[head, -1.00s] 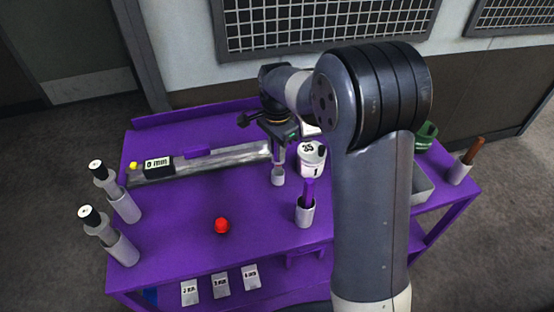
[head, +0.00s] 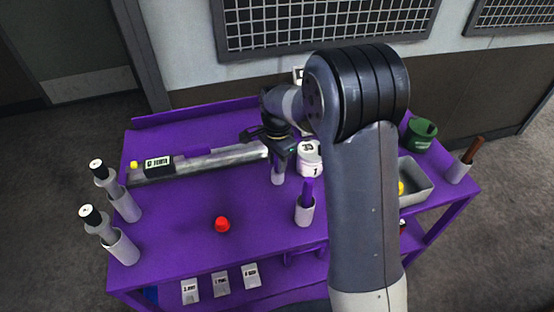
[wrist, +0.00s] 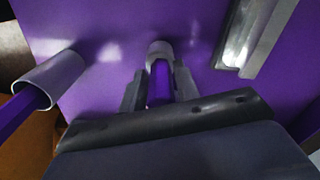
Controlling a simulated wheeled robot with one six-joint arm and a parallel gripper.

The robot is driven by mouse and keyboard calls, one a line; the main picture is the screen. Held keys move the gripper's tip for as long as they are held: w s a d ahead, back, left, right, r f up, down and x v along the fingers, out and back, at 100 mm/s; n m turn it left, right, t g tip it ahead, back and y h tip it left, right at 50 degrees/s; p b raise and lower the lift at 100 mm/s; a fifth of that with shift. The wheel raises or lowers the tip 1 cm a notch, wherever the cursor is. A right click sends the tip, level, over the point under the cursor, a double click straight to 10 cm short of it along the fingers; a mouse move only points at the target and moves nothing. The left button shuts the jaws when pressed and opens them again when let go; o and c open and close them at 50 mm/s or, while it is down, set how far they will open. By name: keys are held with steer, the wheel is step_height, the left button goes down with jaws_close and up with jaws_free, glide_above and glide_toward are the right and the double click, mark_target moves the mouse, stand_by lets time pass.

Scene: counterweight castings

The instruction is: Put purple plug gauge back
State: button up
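My gripper (wrist: 160,88) points down near the middle of the purple cart top. Its fingers are shut on the purple plug gauge (wrist: 160,84), whose purple handle shows between them in the wrist view. The gauge stands in line with a small grey cup (wrist: 159,49), which also shows below my gripper in the head view (head: 278,174). I cannot tell how deep the gauge sits in it. A second grey cup (head: 305,213) nearer the front holds another purple-handled piece (head: 307,190).
A grey bar (head: 215,160) with a label block lies on the left. Two grey holders with black-capped pieces (head: 122,247) stand at the left edge. A red knob (head: 222,224) is mid-front. A white numbered canister (head: 310,162), grey tray (head: 416,190) and green cup (head: 421,133) are to the right.

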steer(key=shift+o, duration=1.2)
steer(key=shift+r, duration=0.1)
steer(key=shift+r+p, duration=0.35)
step_height(320, 180, up, 12)
steer(key=shift+f+b, duration=0.15)
steer(key=shift+b, duration=0.55)
